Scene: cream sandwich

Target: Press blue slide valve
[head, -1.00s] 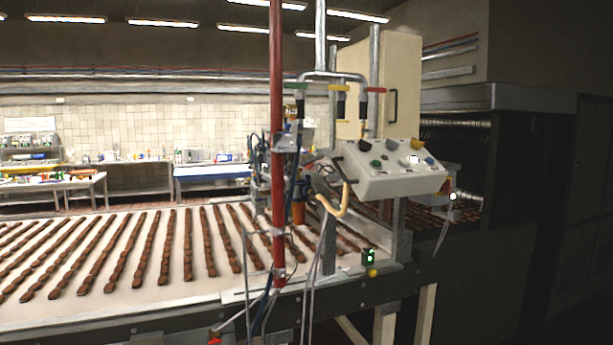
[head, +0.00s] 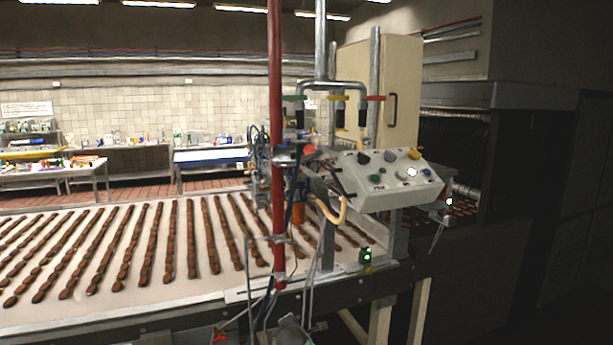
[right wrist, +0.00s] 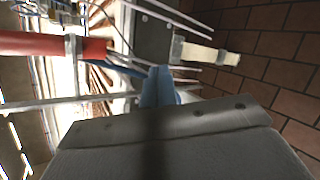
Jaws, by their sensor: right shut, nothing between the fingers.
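I cannot single out the blue slide valve for certain. In the head view, small bluish fittings and hoses cluster behind and beside the red vertical pole (head: 277,130). My right gripper (right wrist: 158,84) shows in the right wrist view as two blue fingers pressed together, empty. Behind them are the red pole (right wrist: 60,46), a thin blue hose and the machine frame. I cannot tell whether the fingers touch anything. A grey shape at the bottom of the head view, below the pole, is probably part of my right arm. My left gripper is not in view.
A conveyor (head: 150,285) with rows of brown biscuits runs left. A white control panel (head: 385,182) with coloured knobs stands right of the pole, below green, yellow and red handles. A green-lit switch (head: 367,257) sits on the frame. Tiled floor (right wrist: 285,60) shows clear.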

